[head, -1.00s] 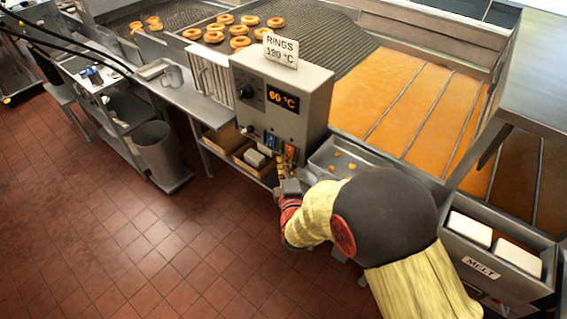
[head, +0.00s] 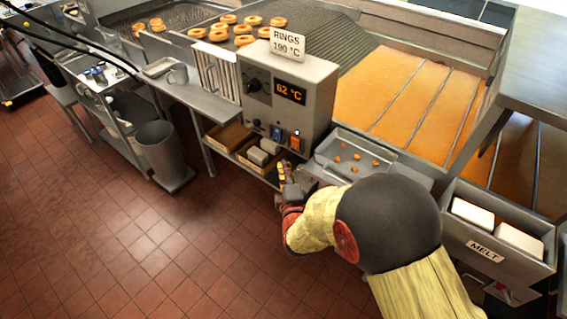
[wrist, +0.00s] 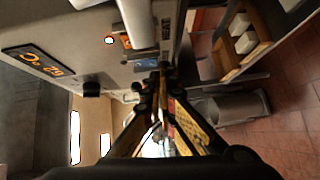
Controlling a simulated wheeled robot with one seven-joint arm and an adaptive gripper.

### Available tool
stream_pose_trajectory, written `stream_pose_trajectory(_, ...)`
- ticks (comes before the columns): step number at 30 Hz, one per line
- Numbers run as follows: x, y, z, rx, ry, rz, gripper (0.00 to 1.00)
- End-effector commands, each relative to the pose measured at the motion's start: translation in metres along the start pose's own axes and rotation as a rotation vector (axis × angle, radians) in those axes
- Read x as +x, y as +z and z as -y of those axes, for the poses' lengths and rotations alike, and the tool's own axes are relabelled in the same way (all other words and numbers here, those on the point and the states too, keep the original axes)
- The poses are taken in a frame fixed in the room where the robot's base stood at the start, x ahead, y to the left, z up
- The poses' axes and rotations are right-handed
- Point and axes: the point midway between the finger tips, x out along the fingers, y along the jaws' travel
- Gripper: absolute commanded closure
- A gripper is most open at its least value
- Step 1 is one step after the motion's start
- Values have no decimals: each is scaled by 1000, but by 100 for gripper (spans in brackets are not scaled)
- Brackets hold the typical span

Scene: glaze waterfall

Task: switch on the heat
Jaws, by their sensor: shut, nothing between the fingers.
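The grey control box (head: 300,105) stands between the fryer and the side shelf. Its display (head: 290,91) reads 62 °C, and it also shows sideways in the wrist view (wrist: 45,62). A black knob (head: 253,85) is left of the display. Low on its front are a blue switch (head: 277,133) and an orange switch (head: 295,144). A small lamp (head: 297,132) glows above the orange switch and shows lit in the wrist view (wrist: 109,40). My gripper (head: 282,168) is shut and empty, just below and in front of the switches. Exact clearance is unclear.
A sign (head: 287,43) on the box reads RINGS 190 °C. A tray with crumbs (head: 338,168) is right of the box. Cartons (head: 229,136) sit on a shelf below. A MELT bin (head: 480,247) is at the right.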

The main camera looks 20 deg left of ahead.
Motion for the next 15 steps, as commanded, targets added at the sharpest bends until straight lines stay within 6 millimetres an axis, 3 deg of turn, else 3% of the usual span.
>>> stream_pose_trajectory(9, -51, 0, 7, 0, -3, -2, 100)
stream_pose_trajectory(15, -73, 1, 11, 0, -1, -1, 100)
